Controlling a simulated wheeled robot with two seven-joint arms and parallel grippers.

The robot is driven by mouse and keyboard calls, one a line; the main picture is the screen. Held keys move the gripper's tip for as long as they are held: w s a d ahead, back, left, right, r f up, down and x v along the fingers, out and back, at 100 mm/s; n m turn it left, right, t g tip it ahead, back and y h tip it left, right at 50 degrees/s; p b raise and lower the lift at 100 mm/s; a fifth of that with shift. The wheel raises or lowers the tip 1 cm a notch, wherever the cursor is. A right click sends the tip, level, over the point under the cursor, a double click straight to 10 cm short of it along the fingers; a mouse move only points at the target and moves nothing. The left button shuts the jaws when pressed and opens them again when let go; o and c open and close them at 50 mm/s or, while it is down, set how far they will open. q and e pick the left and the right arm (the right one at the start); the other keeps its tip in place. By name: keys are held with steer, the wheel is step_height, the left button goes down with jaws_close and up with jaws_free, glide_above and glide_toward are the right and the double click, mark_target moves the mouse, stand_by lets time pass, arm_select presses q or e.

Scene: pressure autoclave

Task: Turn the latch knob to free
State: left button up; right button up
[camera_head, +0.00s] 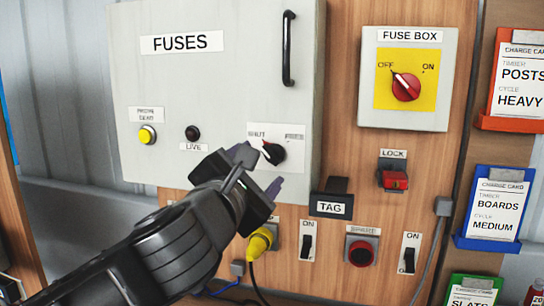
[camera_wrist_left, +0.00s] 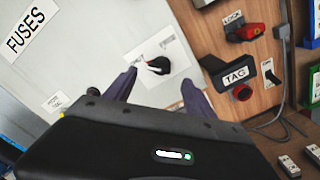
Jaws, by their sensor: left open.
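The latch knob (camera_head: 273,152) is a black knob with a red pointer mark on the grey FUSES door (camera_head: 215,85). Its white plate reads SHUT at the left and a blurred word at the right; the pointer aims up and left, toward SHUT. My left gripper (camera_head: 258,172) is open, just below and left of the knob in the head view. In the left wrist view the knob (camera_wrist_left: 158,65) lies beyond and between the two spread fingers, apart from them. My right gripper is not in view.
A black door handle (camera_head: 288,48) is above the knob. The fuse box (camera_head: 408,80) and red lock (camera_head: 393,180) are at right.

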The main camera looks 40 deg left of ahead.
mark_target(271, 155)
arm_select(q)
steer(key=x, duration=0.7)
steer(key=shift+w, duration=0.25)
steer(key=shift+c, duration=0.4)
steer(key=c, duration=1.3)
